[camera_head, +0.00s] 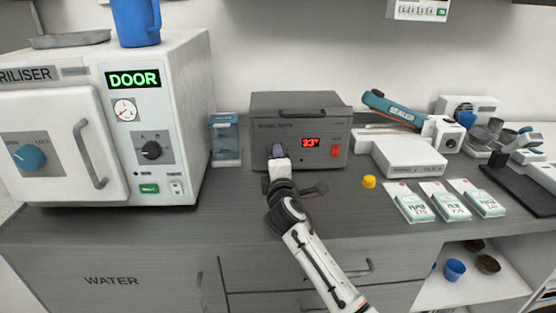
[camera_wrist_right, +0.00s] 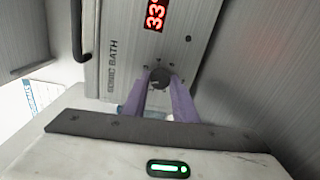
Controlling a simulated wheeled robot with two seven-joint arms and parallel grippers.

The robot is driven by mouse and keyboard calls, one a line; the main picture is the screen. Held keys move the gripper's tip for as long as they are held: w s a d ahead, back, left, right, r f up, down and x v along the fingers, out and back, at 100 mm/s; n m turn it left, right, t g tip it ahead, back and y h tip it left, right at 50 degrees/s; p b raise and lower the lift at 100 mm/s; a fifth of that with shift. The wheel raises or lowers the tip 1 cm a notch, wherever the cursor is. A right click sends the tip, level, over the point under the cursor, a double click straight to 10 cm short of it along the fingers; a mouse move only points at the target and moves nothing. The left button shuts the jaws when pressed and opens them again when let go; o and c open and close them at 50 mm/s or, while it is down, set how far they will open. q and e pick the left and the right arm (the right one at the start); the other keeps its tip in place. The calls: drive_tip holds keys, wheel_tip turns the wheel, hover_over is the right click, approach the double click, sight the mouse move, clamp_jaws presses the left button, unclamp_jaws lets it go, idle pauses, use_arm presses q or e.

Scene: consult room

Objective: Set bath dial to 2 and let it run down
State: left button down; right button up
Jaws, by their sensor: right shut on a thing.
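The sonic bath (camera_head: 300,108) is a grey metal box on the counter against the wall. Its red display reads about 33 with a small mark after it, and it also shows in the right wrist view (camera_wrist_right: 110,75). The bath dial (camera_wrist_right: 160,77) is a small dark round knob on its front panel. My right gripper (camera_wrist_right: 163,90) has its purple fingers shut on the dial, one on each side. In the head view the gripper (camera_head: 277,152) hides the dial. Which mark the dial points to is too small to tell. My left gripper is not in view.
A white steriliser (camera_head: 150,110) with a lit DOOR sign stands left of the bath, with a blue jug (camera_head: 135,22) on top. A small blue-lidded container (camera_head: 226,140) stands between them. A yellow cap (camera_head: 369,182), several pouches (camera_head: 410,202) and a sealer (camera_head: 393,110) lie to the right.

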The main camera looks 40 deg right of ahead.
drive_tip(key=o, duration=1)
drive_tip(key=shift+o, duration=0.2)
drive_tip(key=shift+s, duration=0.1)
drive_tip(key=v, duration=1)
drive_tip(key=shift+a, duration=0.1)
drive_tip(key=shift+s, duration=0.1)
